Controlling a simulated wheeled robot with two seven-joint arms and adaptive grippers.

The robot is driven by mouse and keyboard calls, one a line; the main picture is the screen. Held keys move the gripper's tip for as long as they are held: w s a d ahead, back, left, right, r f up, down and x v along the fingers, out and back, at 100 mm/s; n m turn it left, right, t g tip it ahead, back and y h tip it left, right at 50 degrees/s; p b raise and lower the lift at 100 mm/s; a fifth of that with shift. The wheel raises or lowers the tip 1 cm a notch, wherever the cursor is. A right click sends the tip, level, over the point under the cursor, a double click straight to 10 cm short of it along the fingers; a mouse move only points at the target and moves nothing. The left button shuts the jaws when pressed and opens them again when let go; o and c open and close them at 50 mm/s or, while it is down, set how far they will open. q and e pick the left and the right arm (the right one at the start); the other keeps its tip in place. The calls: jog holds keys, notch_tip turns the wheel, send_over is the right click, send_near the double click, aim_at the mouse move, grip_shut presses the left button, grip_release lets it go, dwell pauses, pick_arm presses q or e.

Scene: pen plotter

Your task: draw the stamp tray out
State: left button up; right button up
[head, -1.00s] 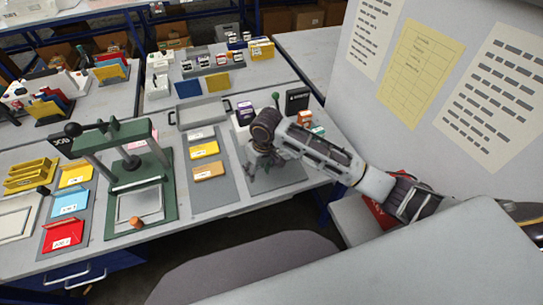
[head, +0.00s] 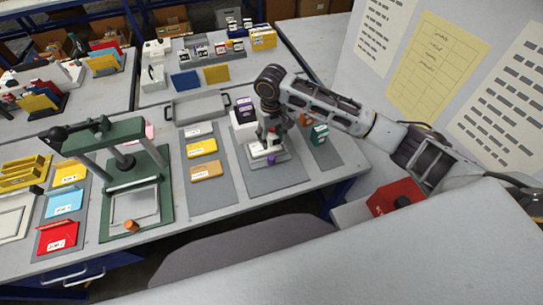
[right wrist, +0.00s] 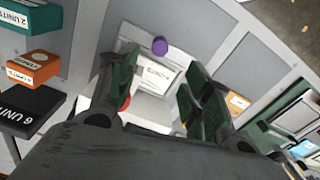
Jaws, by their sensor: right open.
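A white tray-like piece (head: 258,158) with a purple knob (head: 271,160) sits on a grey mat at the front of the bench; I take it for the stamp tray. In the right wrist view its purple knob (right wrist: 160,46) stands beyond a white labelled face (right wrist: 158,76). My right gripper (head: 269,137) is directly over the rear of this piece, pointing down. In the right wrist view its fingers (right wrist: 158,88) are apart on either side of the white piece, with nothing clearly gripped. A red spot shows by the left finger. My left gripper is not in view.
A green press (head: 133,185) stands to the left, with labelled yellow cards (head: 202,147) between. A purple box (head: 243,110) is behind the gripper, and green and orange boxes (head: 319,132) are to its right. A pale panel edge fills the lower right.

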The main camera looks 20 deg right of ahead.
aim_at(271, 157)
notch_tip(271, 157, down, 14)
jog(key=shift+r+p, duration=0.1)
jog(key=shift+p, duration=0.35)
dwell(0.7)
grip_shut()
dwell(0.3)
